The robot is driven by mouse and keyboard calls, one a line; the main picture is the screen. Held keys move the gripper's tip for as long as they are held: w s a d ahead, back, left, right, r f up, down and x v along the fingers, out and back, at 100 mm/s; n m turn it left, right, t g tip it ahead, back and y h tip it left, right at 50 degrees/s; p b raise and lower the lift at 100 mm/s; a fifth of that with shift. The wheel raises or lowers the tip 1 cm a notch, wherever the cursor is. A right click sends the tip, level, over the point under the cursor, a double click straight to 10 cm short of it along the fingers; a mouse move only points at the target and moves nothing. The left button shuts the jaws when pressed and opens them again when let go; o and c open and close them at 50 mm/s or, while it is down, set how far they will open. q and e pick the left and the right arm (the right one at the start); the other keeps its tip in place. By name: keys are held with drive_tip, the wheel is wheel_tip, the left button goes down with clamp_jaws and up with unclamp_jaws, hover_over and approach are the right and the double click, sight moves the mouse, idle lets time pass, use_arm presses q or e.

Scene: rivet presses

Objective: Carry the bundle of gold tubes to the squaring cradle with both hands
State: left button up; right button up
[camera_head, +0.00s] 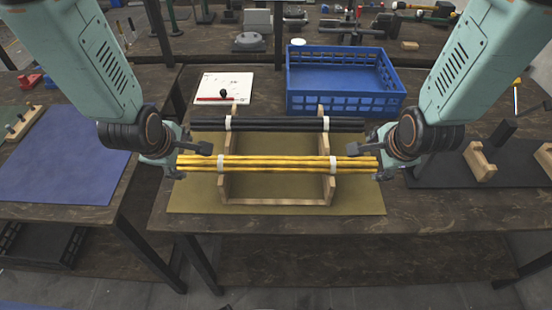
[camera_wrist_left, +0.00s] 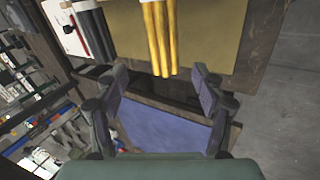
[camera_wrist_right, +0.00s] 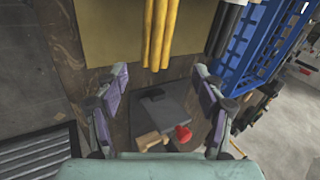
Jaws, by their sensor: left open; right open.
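The bundle of gold tubes (camera_head: 280,164) lies level across the front of the wooden cradle (camera_head: 275,201), bound near each end with a white band. My left gripper (camera_head: 184,160) is open at the bundle's left end. In the left wrist view the gold tubes (camera_wrist_left: 158,40) end just ahead of the open fingers (camera_wrist_left: 160,85). My right gripper (camera_head: 374,160) is open at the bundle's right end. In the right wrist view the tubes (camera_wrist_right: 160,35) end ahead of the open fingers (camera_wrist_right: 160,88). Neither gripper visibly touches the tubes.
A bundle of black tubes (camera_head: 275,125) lies behind the gold one on the same wooden stand. An olive mat (camera_head: 365,203) is beneath. A blue crate (camera_head: 345,102) and a white board (camera_head: 235,82) stand behind. A blue mat (camera_head: 60,165) covers the left table; wooden blocks (camera_head: 481,164) are right.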

sight(190, 162)
use_arm(q)
drive_tip(key=shift+n, duration=0.6)
drive_tip(key=x, duration=0.7)
drive_tip(key=shift+s+f, duration=0.1)
drive_tip(key=shift+s, duration=0.15)
use_arm(e)
drive_tip(key=shift+m, duration=0.6)
drive_tip(key=x, duration=0.7)
drive_tip(key=shift+s+f, duration=0.1)
drive_tip(key=shift+s, duration=0.15)
use_arm(q)
drive_tip(key=shift+w+f, duration=0.15)
drive_tip(key=shift+f, duration=0.05)
use_arm(e)
drive_tip(key=shift+w+f, duration=0.1)
drive_tip(key=shift+f, duration=0.1)
use_arm(q)
drive_tip(key=shift+d, duration=0.1)
use_arm(e)
drive_tip(key=shift+d+f, duration=0.15)
